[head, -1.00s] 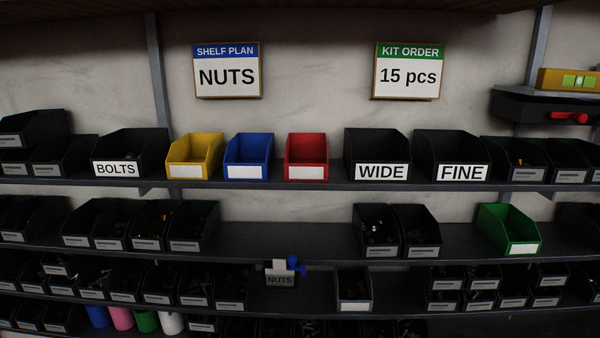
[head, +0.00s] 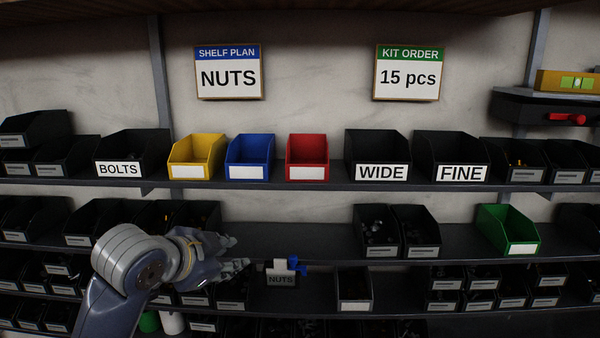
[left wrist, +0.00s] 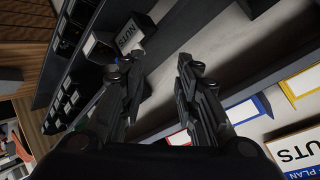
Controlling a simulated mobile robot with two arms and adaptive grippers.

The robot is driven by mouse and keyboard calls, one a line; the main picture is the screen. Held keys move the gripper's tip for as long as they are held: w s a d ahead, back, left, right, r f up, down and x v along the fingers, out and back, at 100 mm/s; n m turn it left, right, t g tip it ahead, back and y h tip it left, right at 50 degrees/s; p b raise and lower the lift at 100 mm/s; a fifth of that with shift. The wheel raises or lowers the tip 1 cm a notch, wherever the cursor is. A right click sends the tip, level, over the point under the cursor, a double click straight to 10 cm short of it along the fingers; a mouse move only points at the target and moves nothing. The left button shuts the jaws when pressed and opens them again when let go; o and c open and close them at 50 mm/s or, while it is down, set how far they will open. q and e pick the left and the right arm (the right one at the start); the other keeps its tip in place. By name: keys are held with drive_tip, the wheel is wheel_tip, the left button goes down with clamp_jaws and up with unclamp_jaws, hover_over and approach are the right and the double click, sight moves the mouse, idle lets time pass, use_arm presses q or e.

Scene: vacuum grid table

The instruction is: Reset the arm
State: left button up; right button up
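My left gripper (head: 238,254) has its arm coming in from the lower left in the head view. My right gripper is in neither view.
The top shelf holds a BOLTS bin (head: 119,160), yellow (head: 191,171), blue (head: 248,172) and red (head: 307,172) bins, and WIDE (head: 381,172) and FINE (head: 461,173) bins. A green bin (head: 523,248) stands at right. The second shelf's middle (head: 300,237) is clear.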

use_arm(q)
drive_tip(key=s+a+f+n+g, duration=0.15)
drive_tip(key=s+f, duration=0.25)
drive_tip(key=f, duration=0.4)
drive_tip(key=s+f+n+g+y, duration=0.1)
drive_tip(key=s+f+n, duration=0.1)
drive_tip(key=s+f, duration=0.4)
drive_tip(key=s+a+f+n+g, duration=0.1)
drive_tip(key=s+f+n, duration=0.15)
drive_tip(key=f, duration=0.65)
drive_tip(key=s+a+f+n+g+y, duration=0.1)
drive_tip(key=s+f, duration=0.3)
drive_tip(key=s, duration=0.3)
drive_tip(key=s+a+f+n+g, duration=0.1)
drive_tip(key=s+a+f+n, duration=0.1)
drive_tip(key=s+f, duration=0.35)
drive_tip(key=s+a+f+n+g+y, duration=0.1)
drive_tip(key=s+f+g, duration=0.1)
drive_tip(key=s, duration=0.6)
wheel_tip(320, 180, down, 29)
drive_tip(key=s+b, duration=0.2)
drive_tip(key=s+a+f+g+b, duration=0.2)
drive_tip(key=s+a+f, duration=0.1)
drive_tip(key=s+f, duration=1.3)
drive_tip(key=shift+f, duration=0.5)
drive_tip(key=shift+m, duration=0.3)
